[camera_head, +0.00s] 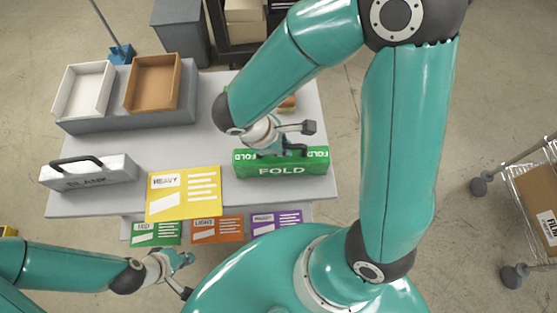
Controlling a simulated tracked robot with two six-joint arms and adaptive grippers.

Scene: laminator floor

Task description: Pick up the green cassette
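The green cassette (281,171), marked FOLD, stands upright at the right front of the grey table. My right gripper (303,138) is just above and behind its top edge. Its fingers look spread, with one dark-tipped finger out to the right, clear of the cassette. A dark part by the cassette's top, perhaps its handle, is partly hidden by this gripper, and I cannot tell whether they touch. My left gripper (184,276) is open and empty, low in front of the table, away from the cassette.
A grey BLANK cassette (88,174) with a black handle stands at the table's left. A yellow HEAVY card (183,193) lies between the cassettes. Green, orange and purple cards lie along the front. White (84,91) and brown (153,84) trays sit at back left. A wheeled cart (521,190) stands right.

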